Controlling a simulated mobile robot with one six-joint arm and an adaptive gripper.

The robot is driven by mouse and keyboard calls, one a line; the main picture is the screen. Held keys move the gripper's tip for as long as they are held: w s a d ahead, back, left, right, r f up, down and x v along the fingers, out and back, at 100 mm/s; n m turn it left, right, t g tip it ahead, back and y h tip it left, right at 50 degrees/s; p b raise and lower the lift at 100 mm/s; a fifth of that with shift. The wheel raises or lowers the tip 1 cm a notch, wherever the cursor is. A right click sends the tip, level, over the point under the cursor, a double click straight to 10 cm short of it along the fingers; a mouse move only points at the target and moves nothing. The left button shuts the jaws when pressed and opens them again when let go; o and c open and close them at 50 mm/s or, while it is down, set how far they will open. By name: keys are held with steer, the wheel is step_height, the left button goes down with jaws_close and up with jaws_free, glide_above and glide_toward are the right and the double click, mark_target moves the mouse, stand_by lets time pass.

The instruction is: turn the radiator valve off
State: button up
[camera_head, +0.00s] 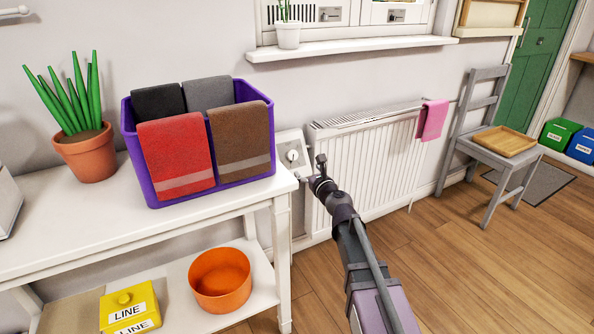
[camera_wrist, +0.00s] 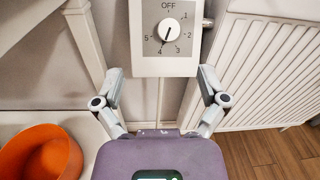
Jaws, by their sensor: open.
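The radiator valve is a white dial (camera_wrist: 168,30) on a grey-faced panel (camera_wrist: 140,66), with OFF at the top and numbers 1 to 5 around it. Its dark pointer mark aims down and slightly left, near the 4. In the head view the dial (camera_head: 292,156) sits on the wall between the white table and the radiator. My gripper (camera_wrist: 160,73) is open and empty, with its fingers spread below and to either side of the dial, apart from it. In the head view my gripper (camera_head: 319,170) is just right of the panel.
The white radiator (camera_head: 365,165) stands close on the right, with a pink cloth (camera_head: 432,120) over it. The white table (camera_head: 95,225) on the left holds a purple bin (camera_head: 135,165) of towels. An orange bowl (camera_head: 220,285) sits on its lower shelf. Open floor lies right.

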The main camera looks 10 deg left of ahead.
mark_target(294, 155)
steer(key=shift+w+f+m+t+h+b, duration=0.25)
steer(key=shift+w+f+m+b, duration=0.1)
steer(key=shift+f+m+b, duration=0.35)
steer(key=shift+w+f+m+t+h+b, duration=0.3)
steer(key=shift+f+m+b, duration=0.2)
steer(key=shift+f+m, duration=0.35)
steer(key=shift+w, duration=0.1)
steer(key=shift+x, duration=6.8)
steer(key=shift+a, duration=0.1)
steer(key=shift+r, duration=0.1)
steer(key=c, duration=1.1)
steer(key=shift+d, duration=0.35)
steer(key=shift+c, duration=0.3)
steer(key=shift+a+y, duration=0.25)
